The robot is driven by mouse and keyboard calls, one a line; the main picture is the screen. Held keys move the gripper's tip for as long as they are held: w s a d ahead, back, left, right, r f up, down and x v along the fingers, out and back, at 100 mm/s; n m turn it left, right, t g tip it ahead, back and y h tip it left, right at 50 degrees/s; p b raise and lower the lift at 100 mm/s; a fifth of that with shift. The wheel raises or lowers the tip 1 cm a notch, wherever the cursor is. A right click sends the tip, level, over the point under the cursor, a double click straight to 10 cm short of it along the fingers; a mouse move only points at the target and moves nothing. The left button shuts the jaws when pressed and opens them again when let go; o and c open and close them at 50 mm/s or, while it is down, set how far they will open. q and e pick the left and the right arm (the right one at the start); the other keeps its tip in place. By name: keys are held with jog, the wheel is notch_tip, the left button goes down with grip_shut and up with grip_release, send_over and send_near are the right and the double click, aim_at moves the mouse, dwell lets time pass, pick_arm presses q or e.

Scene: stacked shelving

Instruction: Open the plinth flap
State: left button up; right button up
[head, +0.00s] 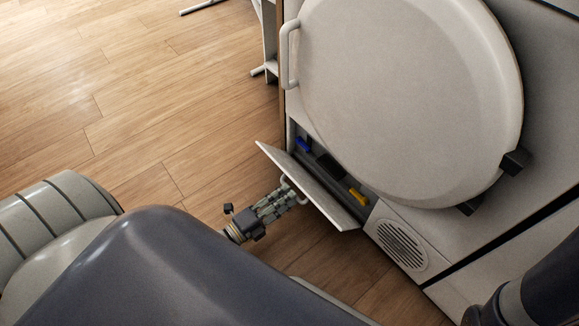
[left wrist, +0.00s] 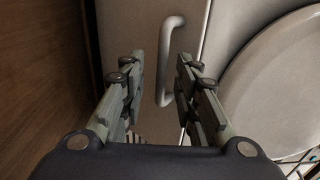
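The plinth flap (head: 308,188) is a pale panel low on the white cabinet. In the head view it stands tilted out from the opening, with a gap behind its upper edge. Its bar handle (head: 290,184) is on the outer face, partly hidden by my left gripper (head: 291,194). In the left wrist view the pale handle (left wrist: 167,55) stands out from the flap (left wrist: 130,25). The left gripper's fingers (left wrist: 160,70) are apart, one on each side of the handle, with visible gaps to it. My right gripper is not in view.
Inside the opening lie a blue item (head: 303,144) and a yellow item (head: 357,195). A large round door (head: 410,90) with a side handle (head: 288,55) is above. A vent grille (head: 400,245) is right of the flap. The wooden floor (head: 130,90) at left is clear.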

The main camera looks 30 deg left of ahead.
pick_arm(q)
jog(key=v, duration=1)
jog(key=shift+f, duration=0.2)
